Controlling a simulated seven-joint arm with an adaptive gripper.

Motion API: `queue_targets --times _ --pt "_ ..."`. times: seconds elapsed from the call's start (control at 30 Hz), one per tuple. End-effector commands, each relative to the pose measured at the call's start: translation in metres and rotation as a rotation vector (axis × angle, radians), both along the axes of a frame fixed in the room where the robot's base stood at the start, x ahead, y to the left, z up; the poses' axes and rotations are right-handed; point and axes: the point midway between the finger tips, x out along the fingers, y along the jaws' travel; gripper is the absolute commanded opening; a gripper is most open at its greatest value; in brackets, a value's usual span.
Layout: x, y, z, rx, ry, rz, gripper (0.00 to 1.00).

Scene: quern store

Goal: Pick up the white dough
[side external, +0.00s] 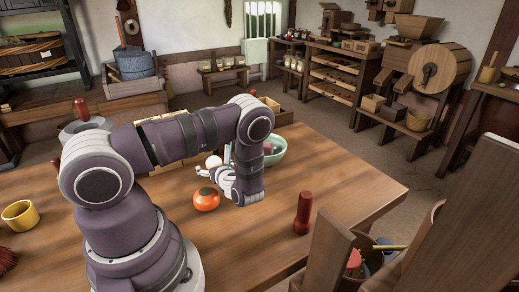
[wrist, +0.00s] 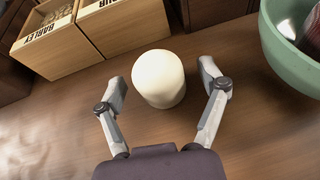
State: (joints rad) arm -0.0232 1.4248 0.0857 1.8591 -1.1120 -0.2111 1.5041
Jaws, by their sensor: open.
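The white dough (wrist: 158,78) is a rounded, cream-white lump on the wooden table. In the wrist view it lies between and slightly beyond the two fingertips, with a gap on each side. In the side view a small white part of it (side external: 213,161) shows behind my gripper, and the rest is hidden. My gripper (wrist: 166,88) is open and empty, with its fingers spread on either side of the dough. In the side view my gripper (side external: 217,176) is low over the table, near an orange-red tomato-like object.
A green bowl (wrist: 276,40) stands right of the dough. Wooden boxes, one labelled barley (wrist: 57,48), stand beyond it. The orange-red object (side external: 206,200) is close to my gripper. A red-brown shaker (side external: 303,213) and yellow mug (side external: 20,215) stand farther off on the table (side external: 340,180).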

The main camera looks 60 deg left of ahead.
Motion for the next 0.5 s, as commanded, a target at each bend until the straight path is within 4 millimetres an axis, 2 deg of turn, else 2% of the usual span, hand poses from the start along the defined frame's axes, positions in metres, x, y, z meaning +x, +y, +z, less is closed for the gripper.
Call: queue_targets --times 0.2,0.5 --pt "0.0006 0.0025 -0.0008 0.000 0.000 -0.002 0.73" --pt "0.0006 0.0022 -0.0008 0.000 0.000 -0.001 0.36"
